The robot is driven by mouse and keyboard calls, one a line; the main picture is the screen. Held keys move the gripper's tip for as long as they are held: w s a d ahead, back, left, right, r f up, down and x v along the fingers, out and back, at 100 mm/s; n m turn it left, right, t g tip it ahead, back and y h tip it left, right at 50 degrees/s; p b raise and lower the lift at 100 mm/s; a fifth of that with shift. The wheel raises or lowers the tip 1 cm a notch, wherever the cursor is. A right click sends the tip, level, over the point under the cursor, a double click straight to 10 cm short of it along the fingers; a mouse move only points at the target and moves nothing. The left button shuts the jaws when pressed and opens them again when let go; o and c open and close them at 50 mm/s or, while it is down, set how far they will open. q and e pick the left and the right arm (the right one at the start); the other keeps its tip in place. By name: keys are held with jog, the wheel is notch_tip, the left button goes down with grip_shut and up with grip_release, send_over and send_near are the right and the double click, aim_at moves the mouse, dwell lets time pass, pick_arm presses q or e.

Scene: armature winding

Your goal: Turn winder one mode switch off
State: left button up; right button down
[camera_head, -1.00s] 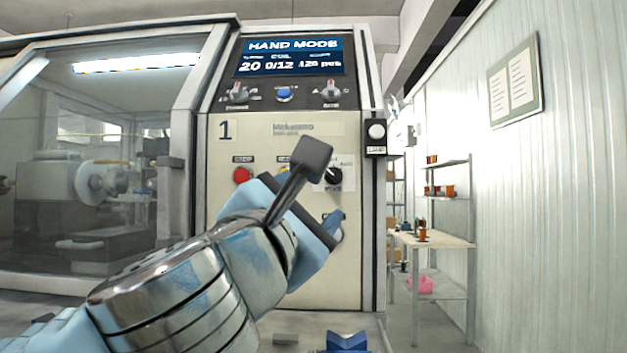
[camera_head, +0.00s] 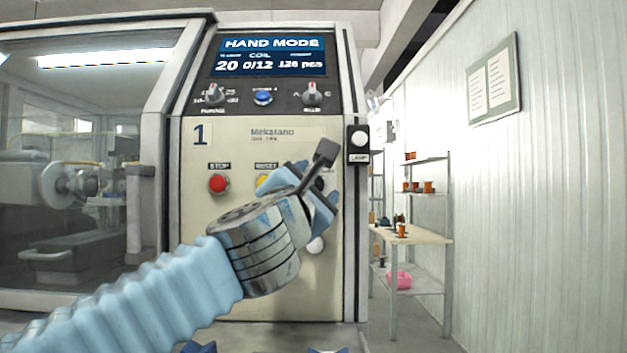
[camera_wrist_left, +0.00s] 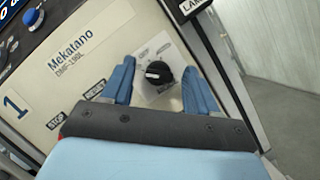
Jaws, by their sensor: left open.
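The winder one mode switch (camera_wrist_left: 158,72), a round black knob with a white mark, sits on the cream panel marked 1 (camera_head: 250,140). In the head view my left gripper and wrist hide most or all of it. My left gripper (camera_wrist_left: 158,66) is open, and its two blue fingers stand on either side of the knob in the left wrist view. I cannot tell whether they touch it. The display (camera_head: 268,54) above reads HAND MODE. My right gripper is not clearly seen.
A red stop button (camera_head: 218,184) and a yellow reset button (camera_head: 263,181) lie left of the gripper. A lamp switch box (camera_head: 358,143) is on the panel's right edge. Glass-fronted winder housing (camera_head: 80,150) stands left. Shelves (camera_head: 415,235) stand right, past open floor.

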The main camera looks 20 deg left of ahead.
pick_arm(q)
jog(key=shift+w, duration=0.1)
jog(key=c, duration=1)
jog(key=shift+c, duration=0.2)
jog(key=shift+m, duration=0.4)
jog(key=m+g+h, duration=0.1)
jog(key=m, duration=0.3)
jog(key=shift+h, duration=0.4)
jog(key=shift+m+g, duration=1.1)
jog(key=shift+m, duration=1.2)
